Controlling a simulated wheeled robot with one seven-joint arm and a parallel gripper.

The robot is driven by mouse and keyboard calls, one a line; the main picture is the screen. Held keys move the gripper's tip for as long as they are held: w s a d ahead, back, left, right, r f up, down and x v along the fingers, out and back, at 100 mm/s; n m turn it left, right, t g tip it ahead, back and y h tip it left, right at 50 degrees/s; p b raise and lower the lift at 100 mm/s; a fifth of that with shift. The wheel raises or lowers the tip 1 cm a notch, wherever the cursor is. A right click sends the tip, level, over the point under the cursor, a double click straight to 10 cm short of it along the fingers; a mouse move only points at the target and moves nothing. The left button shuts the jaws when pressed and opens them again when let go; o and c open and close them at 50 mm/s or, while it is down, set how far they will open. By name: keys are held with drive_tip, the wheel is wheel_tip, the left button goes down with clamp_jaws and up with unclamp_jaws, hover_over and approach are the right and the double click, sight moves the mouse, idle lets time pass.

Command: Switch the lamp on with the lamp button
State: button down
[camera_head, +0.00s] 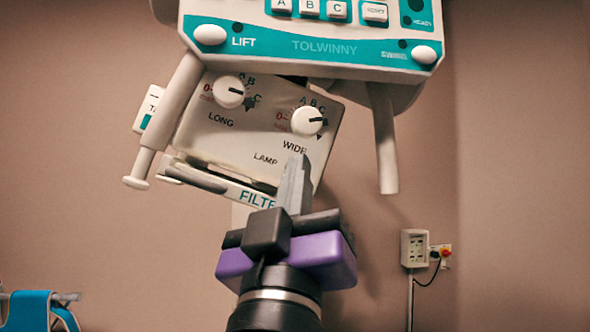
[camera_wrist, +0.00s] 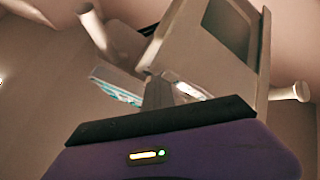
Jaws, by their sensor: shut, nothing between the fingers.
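The tilted cream collimator box (camera_head: 222,148) carries the printed label LAMP (camera_head: 265,159) near its lower right edge. No lamp button shows clearly; the area right of the label is covered by my fingers. My gripper (camera_head: 297,162) is shut and empty, pointing up, with its grey fingertips overlapping the box's lower right part, just right of the label. I cannot tell whether the tips touch it. In the wrist view my shut fingers (camera_wrist: 158,92) stand in front of the box's underside (camera_wrist: 185,50).
Above is a teal and white control panel (camera_head: 325,47). The LONG knob (camera_head: 229,91) and WIDE knob (camera_head: 307,120) sit on the box's face. A handle (camera_head: 385,140) hangs at the right. A FILTER strip (camera_head: 228,188) juts out below.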

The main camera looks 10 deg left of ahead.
drive_tip(key=shift+w+a+f+b, duration=0.15)
drive_tip(key=shift+w+f+b, duration=0.15)
drive_tip(key=shift+w, duration=0.35)
idle(0.9)
drive_tip(key=shift+s+f+y+b, duration=0.3)
drive_tip(key=shift+s, duration=0.35)
drive_tip(key=s, duration=0.1)
drive_tip(key=s+d, duration=0.1)
drive_tip(key=s, duration=0.3)
drive_tip(key=shift+d+r+p, duration=0.25)
drive_tip(key=shift+d+p, duration=0.05)
drive_tip(key=shift+p, duration=0.05)
drive_tip(key=shift+s+r, duration=0.1)
drive_tip(key=shift+s, duration=0.05)
idle(0.6)
